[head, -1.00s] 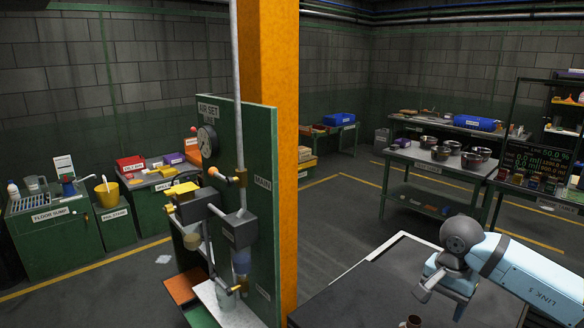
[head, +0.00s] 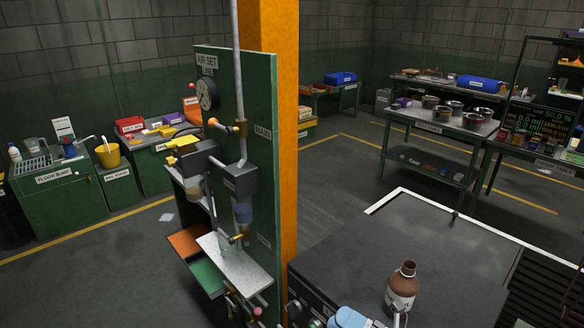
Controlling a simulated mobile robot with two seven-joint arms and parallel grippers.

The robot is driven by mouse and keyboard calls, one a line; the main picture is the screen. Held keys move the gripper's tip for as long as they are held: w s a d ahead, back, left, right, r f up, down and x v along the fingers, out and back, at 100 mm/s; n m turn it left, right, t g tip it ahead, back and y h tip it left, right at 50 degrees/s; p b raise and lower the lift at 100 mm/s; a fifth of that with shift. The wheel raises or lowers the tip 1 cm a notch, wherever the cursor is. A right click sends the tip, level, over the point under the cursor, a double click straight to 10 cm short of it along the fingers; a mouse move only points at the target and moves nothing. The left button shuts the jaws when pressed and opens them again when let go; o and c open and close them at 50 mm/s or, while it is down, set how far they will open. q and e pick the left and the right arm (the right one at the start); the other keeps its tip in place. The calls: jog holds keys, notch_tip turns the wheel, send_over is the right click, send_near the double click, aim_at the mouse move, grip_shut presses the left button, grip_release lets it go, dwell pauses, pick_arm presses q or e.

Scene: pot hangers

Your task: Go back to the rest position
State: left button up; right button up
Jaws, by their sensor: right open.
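My right gripper (head: 386,320) shows only in part at the bottom edge of the head view, beside a light blue part of my arm. It is open, and most of it is cut off by the frame. A brown bottle (head: 402,285) with a pale label stands upright on the dark worktop (head: 440,240), close to the gripper. I cannot tell whether they touch. My left gripper is not in view.
A green panel (head: 262,180) with gauge, pipes and valves stands left of an orange column (head: 270,60). A table (head: 455,128) with several metal bowls stands behind. Green cabinets (head: 60,195) line the left. The worktop's middle is clear.

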jog(key=s+d+f+m+h, duration=0.5)
jog(key=s+f+m+h, duration=0.2)
jog(key=f+m, duration=0.5)
jog(key=s+d+f+m+h, duration=0.5)
jog(key=s+f+m+h, duration=0.3)
jog(key=m, duration=0.9)
notch_tip(320, 180, down, 4)
jog(key=shift+d+r+m+b, duration=0.1)
jog(key=shift+d+m+b, duration=0.05)
jog(key=shift+m+b, duration=0.25)
jog(key=shift+s, duration=0.1)
